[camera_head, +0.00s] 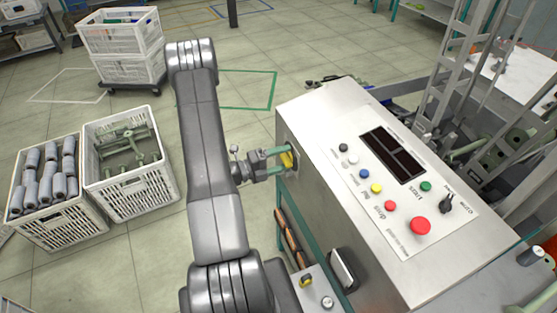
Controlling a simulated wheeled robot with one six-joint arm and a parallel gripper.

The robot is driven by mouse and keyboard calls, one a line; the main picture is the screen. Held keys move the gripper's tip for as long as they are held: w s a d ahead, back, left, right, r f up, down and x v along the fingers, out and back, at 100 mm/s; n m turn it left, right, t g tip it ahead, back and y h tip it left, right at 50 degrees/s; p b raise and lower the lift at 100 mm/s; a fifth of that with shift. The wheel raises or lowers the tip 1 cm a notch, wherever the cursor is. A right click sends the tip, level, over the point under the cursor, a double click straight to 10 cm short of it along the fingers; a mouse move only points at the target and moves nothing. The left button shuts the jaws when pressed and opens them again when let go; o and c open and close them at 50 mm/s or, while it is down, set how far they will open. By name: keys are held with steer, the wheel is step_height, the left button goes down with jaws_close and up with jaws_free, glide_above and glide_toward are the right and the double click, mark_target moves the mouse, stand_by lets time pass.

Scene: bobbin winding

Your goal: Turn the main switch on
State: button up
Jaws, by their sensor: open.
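A grey machine cabinet (318,185) stands right of my arm. A yellow part (288,159), apparently the main switch's handle, is on the cabinet's left side. My gripper (284,160) is open, with its greenish fingers reaching to that side, one above and one below the yellow part. I cannot tell whether the fingers touch it. The handle's turn position is too small and partly hidden to read. On the sloped top panel are a black rotary knob (445,204), a red mushroom button (420,226), several coloured buttons and a dark display (393,155).
A crate of grey bobbins (62,231) and a crate of green parts (142,197) stand on the floor at left. Stacked white crates (122,66) are behind. Metal frames (470,60) crowd the right. Open floor lies left of my arm.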

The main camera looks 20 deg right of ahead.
steer(key=shift+d, duration=0.35)
